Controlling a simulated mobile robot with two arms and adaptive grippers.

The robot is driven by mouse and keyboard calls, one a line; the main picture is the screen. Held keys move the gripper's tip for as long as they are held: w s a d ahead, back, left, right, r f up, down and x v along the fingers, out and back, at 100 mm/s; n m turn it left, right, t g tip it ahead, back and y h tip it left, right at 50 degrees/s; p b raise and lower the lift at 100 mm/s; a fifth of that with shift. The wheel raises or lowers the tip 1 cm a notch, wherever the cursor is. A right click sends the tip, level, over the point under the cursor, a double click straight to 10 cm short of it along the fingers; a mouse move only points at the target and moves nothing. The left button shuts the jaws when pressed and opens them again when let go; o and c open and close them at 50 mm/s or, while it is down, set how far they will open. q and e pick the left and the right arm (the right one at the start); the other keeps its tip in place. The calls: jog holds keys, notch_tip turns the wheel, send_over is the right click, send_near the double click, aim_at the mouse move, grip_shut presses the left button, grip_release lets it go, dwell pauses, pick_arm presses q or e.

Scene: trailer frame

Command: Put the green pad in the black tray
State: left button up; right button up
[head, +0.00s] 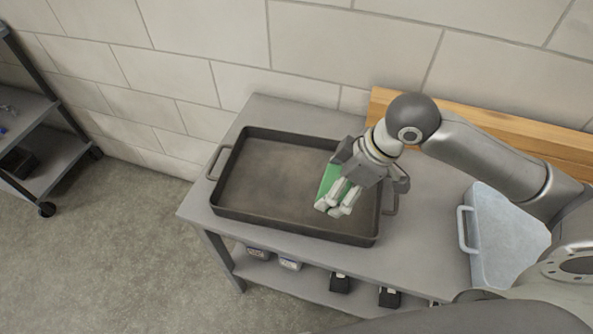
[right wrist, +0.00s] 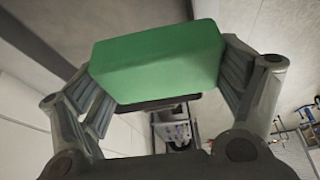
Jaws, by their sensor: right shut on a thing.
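The black tray (head: 262,180) is a shallow rectangular pan with end handles, lying on a grey table in the head view. My right gripper (head: 335,200) is over the right part of the tray, with its fingers shut on the green pad (head: 327,180). The pad is partly hidden by the fingers in the head view. In the right wrist view the green pad (right wrist: 158,62) is a block held between both fingers of my right gripper (right wrist: 160,85). I cannot tell whether the pad touches the tray floor. My left gripper is not in view.
A pale blue container (head: 502,240) with a handle stands right of the tray. A wooden board (head: 470,127) lies along the wall. Small items sit on the shelf (head: 300,285) below the table. A grey wheeled rack (head: 45,150) stands at the far left. The tray's left part is empty.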

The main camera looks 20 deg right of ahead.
jog(key=w+a+f, duration=0.2)
jog(key=w+f, duration=0.1)
jog(key=w, duration=0.4)
jog(key=p, duration=0.1)
send_over(297, 184)
jog(key=s+d, duration=0.1)
jog(key=s, duration=0.1)
jog(key=f, duration=0.5)
jog(key=shift+w+d, duration=0.15)
jog(key=shift+w, duration=0.05)
jog(key=shift+w+a+f, duration=0.2)
jog(key=shift+w+f, duration=0.3)
jog(key=shift+f, duration=0.2)
notch_tip(297, 184, down, 2)
jog(key=shift+f+p, duration=0.15)
jog(key=shift+p, duration=0.35)
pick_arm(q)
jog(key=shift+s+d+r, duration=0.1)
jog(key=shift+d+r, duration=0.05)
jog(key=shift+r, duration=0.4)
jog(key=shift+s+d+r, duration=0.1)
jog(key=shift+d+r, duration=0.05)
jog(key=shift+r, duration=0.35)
pick_arm(e)
jog(key=shift+d+f, duration=0.1)
jog(key=shift+f, duration=0.2)
jog(key=shift+f, duration=0.1)
jog(key=o, duration=0.8)
